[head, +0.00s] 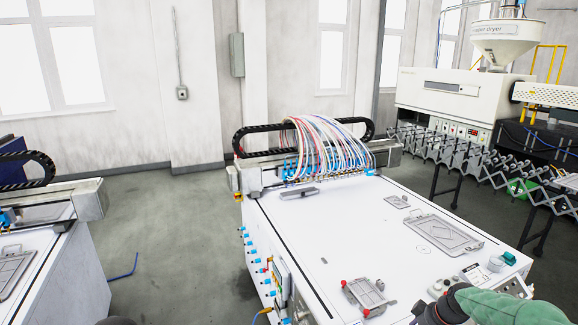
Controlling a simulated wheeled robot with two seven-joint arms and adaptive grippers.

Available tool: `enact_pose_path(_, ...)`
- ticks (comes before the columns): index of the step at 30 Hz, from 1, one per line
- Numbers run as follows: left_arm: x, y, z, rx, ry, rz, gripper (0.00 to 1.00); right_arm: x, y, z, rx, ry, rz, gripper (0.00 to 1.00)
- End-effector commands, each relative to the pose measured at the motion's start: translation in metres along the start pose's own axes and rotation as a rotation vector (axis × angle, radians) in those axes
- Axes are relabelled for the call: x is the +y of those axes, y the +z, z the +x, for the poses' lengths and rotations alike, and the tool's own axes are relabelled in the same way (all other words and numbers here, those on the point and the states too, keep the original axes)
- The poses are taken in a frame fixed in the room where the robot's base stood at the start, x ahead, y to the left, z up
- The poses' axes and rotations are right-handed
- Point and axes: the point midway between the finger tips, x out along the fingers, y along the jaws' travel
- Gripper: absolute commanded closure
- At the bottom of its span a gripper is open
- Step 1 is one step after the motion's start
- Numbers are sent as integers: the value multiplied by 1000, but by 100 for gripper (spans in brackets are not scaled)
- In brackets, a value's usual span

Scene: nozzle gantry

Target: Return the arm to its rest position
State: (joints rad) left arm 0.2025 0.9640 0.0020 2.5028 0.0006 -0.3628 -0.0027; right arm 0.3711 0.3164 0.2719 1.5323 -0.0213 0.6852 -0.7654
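My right arm shows at the bottom right of the head view as a green sleeve with a dark joint, over the near right corner of the white gantry table (330,245). Neither of my grippers shows. A small dark rounded part at the bottom edge, left of the table, may be part of my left arm; I cannot tell. The nozzle gantry (325,165), with a bundle of coloured tubes (330,140), spans the table's far end.
A metal tray (443,235) and a small fixture with red knobs (367,295) lie on the table. A second machine (70,255) stands at the left, with open floor (180,235) between. A dryer machine (455,95) and folding conveyor (470,155) stand at the right.

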Motion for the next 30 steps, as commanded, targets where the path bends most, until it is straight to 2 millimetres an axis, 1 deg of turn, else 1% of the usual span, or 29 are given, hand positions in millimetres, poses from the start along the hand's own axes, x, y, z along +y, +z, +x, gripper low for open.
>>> enact_pose_path(1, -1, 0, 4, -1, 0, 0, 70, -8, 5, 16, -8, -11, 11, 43)
enact_pose_path(5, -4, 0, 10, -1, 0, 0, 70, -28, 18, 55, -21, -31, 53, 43)
enact_pose_path(6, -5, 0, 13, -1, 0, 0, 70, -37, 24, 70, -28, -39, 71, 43)
enact_pose_path(8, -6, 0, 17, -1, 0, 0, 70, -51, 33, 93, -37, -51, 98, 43)
enact_pose_path(9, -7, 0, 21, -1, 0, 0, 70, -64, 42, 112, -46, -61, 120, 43)
enact_pose_path(11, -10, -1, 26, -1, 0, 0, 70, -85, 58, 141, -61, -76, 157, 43)
enact_pose_path(12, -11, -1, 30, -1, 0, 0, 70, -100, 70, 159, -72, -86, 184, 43)
enact_pose_path(14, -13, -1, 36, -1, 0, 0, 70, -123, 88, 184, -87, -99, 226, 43)
enact_pose_path(15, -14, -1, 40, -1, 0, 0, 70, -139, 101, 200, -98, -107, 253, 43)
enact_pose_path(17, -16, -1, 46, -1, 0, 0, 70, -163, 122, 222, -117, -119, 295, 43)
enact_pose_path(18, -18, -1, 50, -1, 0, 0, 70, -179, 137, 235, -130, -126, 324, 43)
enact_pose_path(20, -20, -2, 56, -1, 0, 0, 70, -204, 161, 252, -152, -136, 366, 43)
enact_pose_path(21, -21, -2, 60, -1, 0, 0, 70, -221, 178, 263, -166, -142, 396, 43)
enact_pose_path(24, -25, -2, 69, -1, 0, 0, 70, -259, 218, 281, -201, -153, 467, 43)
enact_pose_path(27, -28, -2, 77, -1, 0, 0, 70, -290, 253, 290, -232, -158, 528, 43)
enact_pose_path(30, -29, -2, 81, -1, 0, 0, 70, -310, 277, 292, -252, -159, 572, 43)
